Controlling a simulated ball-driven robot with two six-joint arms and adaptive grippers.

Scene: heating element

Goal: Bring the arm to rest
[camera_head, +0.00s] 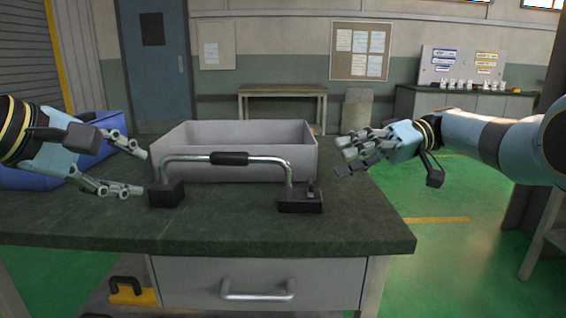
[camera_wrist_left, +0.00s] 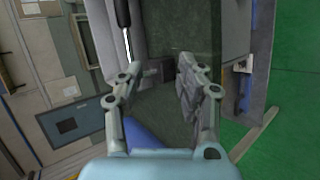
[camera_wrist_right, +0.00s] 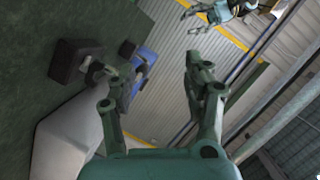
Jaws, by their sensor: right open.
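My left gripper (camera_head: 140,170) is at the left of the head view, above the bench, with its fingers spread apart and nothing between them. The left wrist view also shows its open fingers (camera_wrist_left: 160,95). My right gripper (camera_head: 345,152) is at the right, beside the grey bin's right side and above the bench's right edge. In the right wrist view its fingers (camera_wrist_right: 158,80) are apart and empty. The heating element (camera_head: 270,160), a bent metal tube with a black sleeve and two black end blocks, stands on the bench between the grippers. Neither gripper touches it.
A grey open bin (camera_head: 240,135) stands on the bench behind the heating element. A blue bin (camera_head: 95,165) is at the left, partly behind my left arm. The dark bench top (camera_head: 240,225) is clear in front. Open green floor (camera_head: 450,260) lies to the right.

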